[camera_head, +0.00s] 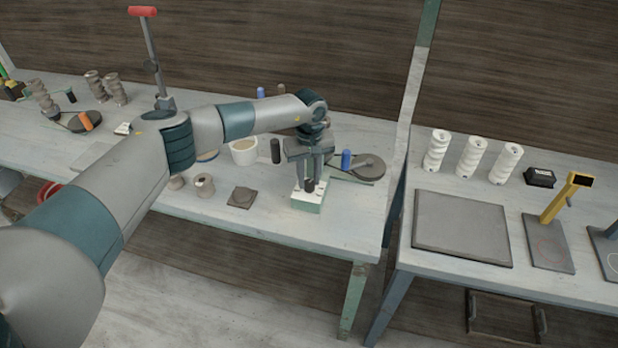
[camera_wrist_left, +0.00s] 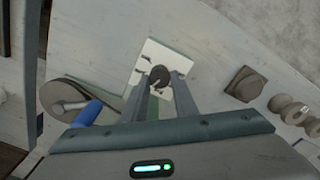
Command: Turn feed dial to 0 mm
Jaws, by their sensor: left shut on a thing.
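The feed dial is a dark round knob (camera_wrist_left: 160,76) on a white-faced, pale green box (camera_head: 307,202) near the front edge of the left workbench. My left gripper (camera_head: 309,183) reaches down over the box from above. In the left wrist view its two fingers (camera_wrist_left: 161,79) stand on either side of the knob and are shut on it. The knob shows dark between the fingertips in the head view. Marks on the white face are too small to read, so the dial's setting cannot be told. My right gripper is in neither view.
A grey disc with a blue handle (camera_head: 346,160) stands right of the box. A dark square block (camera_head: 242,197) and grey spools (camera_head: 204,185) lie to its left. A white cup (camera_head: 244,151) stands behind. A second table with a grey board (camera_head: 462,228) is at right, past a post.

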